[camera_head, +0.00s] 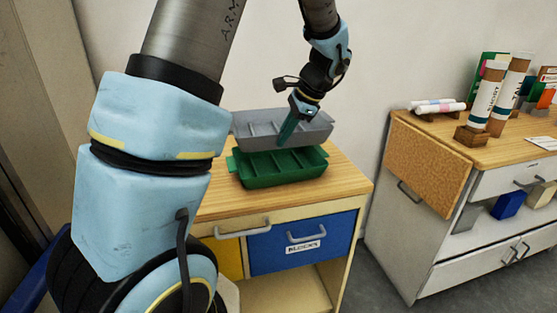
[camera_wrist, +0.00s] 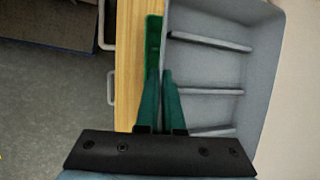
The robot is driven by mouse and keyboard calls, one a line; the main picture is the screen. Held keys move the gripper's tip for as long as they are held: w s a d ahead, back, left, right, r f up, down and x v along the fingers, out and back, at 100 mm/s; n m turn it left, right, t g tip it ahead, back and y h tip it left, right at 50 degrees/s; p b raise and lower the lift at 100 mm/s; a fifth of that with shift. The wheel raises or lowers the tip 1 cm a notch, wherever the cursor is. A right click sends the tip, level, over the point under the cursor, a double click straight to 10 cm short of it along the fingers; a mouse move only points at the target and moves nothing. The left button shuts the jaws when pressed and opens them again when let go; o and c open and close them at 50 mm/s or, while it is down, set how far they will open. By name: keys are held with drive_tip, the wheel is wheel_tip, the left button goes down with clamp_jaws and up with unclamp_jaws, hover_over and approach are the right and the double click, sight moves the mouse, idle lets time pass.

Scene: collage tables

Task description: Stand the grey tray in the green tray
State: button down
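The grey tray (camera_head: 255,128) has several compartments and is roughly level, just above and behind the green tray in the head view. My gripper (camera_head: 286,136) has its teal fingers astride the grey tray's near long wall and is shut on it. In the wrist view the fingers (camera_wrist: 160,76) straddle the wall of the grey tray (camera_wrist: 205,65). The green tray (camera_head: 280,170) sits on the wooden cabinet top, also divided into compartments. Its edge (camera_wrist: 153,45) shows beyond the grey tray in the wrist view. Whether the trays touch is unclear.
The wooden cabinet top (camera_head: 345,180) is clear right of the green tray. A blue drawer (camera_head: 290,250) labelled BLOCKS is below. A second cabinet (camera_head: 430,155) at right holds tubes (camera_head: 490,95) and other items, with a floor gap between. A wall stands behind.

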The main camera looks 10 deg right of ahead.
wheel_tip(320, 180, down, 9)
drive_tip(key=shift+s+r+p, duration=0.1)
drive_tip(key=shift+r+p, duration=0.05)
drive_tip(key=shift+p, duration=0.7)
drive_tip(key=c, duration=1)
unclamp_jaws()
drive_tip(key=shift+c, duration=0.2)
drive_tip(key=shift+r, duration=0.1)
drive_tip(key=b+v, duration=0.2)
drive_tip(key=v, duration=1)
drive_tip(key=s+a+f+n+h, duration=0.1)
drive_tip(key=s+a+n, duration=0.2)
drive_tip(key=a+n, duration=0.2)
drive_tip(key=s+a+f+n+h, duration=0.2)
drive_tip(key=s+a+n, duration=0.2)
drive_tip(key=a, duration=0.5)
drive_tip(key=s+a+f+n+g+h, duration=0.1)
drive_tip(key=s+a+f+n+h, duration=0.1)
drive_tip(key=s+a+n, duration=0.2)
drive_tip(key=a+n, duration=0.1)
drive_tip(key=a, duration=0.2)
drive_tip(key=shift+f+n, duration=0.25)
drive_tip(key=shift+n, duration=0.15)
drive_tip(key=shift+o, duration=0.3)
drive_tip(key=shift+s+a, duration=0.1)
drive_tip(key=shift+s, duration=0.05)
